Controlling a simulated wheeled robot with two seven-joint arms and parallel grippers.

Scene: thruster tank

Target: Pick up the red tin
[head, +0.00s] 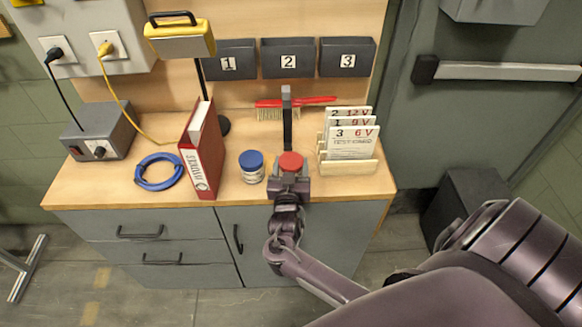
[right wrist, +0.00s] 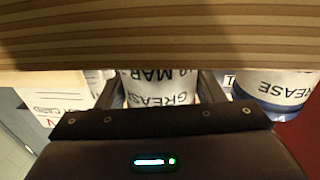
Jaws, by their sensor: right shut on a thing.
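The red tin (head: 291,161) stands near the front edge of the wooden bench top, its red lid showing in the head view. My right gripper (head: 290,178) has come in from the front and is shut on it, hiding most of its body. In the right wrist view the tin's white label (right wrist: 160,90) with dark lettering sits between the two fingers. I cannot tell whether the tin is clear of the bench top. My left gripper is not in view.
A blue-lidded tin (head: 251,166) stands close on the left, with a red binder (head: 203,150) beyond it. A card rack (head: 348,168) is close on the right. Behind are a brush (head: 300,102) and a dark upright bar (head: 287,120). A blue cable coil (head: 158,184) lies at left.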

